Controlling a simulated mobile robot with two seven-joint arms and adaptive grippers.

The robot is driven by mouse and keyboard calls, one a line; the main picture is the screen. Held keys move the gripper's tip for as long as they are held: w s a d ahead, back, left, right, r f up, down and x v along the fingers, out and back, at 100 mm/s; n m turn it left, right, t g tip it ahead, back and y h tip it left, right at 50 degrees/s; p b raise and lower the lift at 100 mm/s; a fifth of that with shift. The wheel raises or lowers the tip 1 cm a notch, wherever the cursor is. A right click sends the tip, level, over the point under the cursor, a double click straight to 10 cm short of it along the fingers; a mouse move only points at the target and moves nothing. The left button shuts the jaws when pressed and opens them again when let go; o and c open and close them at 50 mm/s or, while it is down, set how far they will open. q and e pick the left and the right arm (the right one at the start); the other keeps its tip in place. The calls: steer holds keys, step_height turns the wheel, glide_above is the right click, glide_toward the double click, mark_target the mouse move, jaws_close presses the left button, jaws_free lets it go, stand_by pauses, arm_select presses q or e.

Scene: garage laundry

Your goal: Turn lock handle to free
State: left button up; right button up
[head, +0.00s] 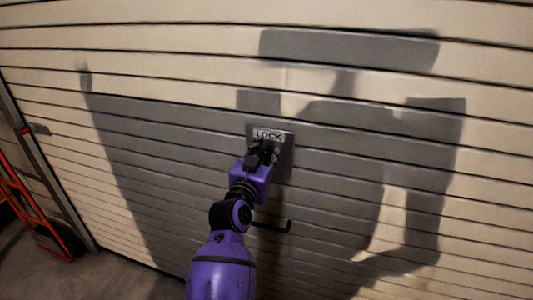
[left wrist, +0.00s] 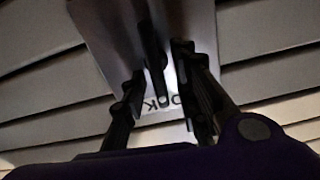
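The lock plate (head: 286,160) is a grey metal plate with a "LOCK" label (head: 269,135), fixed to the slatted garage door. My left gripper (head: 262,152) is just below the label, in front of the plate, and covers most of the handle in the head view. In the left wrist view, the lock handle (left wrist: 152,55) is a dark narrow bar against the plate (left wrist: 105,35). My left gripper (left wrist: 161,62) has its fingers apart, one on each side of the handle. Bright plate shows between the handle and the right-hand finger. My right gripper is not in view.
The cream slatted garage door (head: 175,85) fills most of the head view, with my shadow across it. A black bent bar (head: 288,226) sticks out below the plate. A red-orange frame (head: 35,205) with a dark wheel stands at the far left.

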arm_select(q)
jaws_close()
steer(key=shift+r+n+p, duration=0.2)
steer(key=shift+n+p, duration=0.2)
steer(key=shift+f, duration=0.25)
steer(key=shift+c, duration=0.2)
jaws_free()
steer(key=shift+o, duration=0.7)
steer(key=shift+s+a, duration=0.15)
steer(key=shift+s, duration=0.05)
steer(key=v, duration=1.1)
steer(key=shift+s, duration=0.3)
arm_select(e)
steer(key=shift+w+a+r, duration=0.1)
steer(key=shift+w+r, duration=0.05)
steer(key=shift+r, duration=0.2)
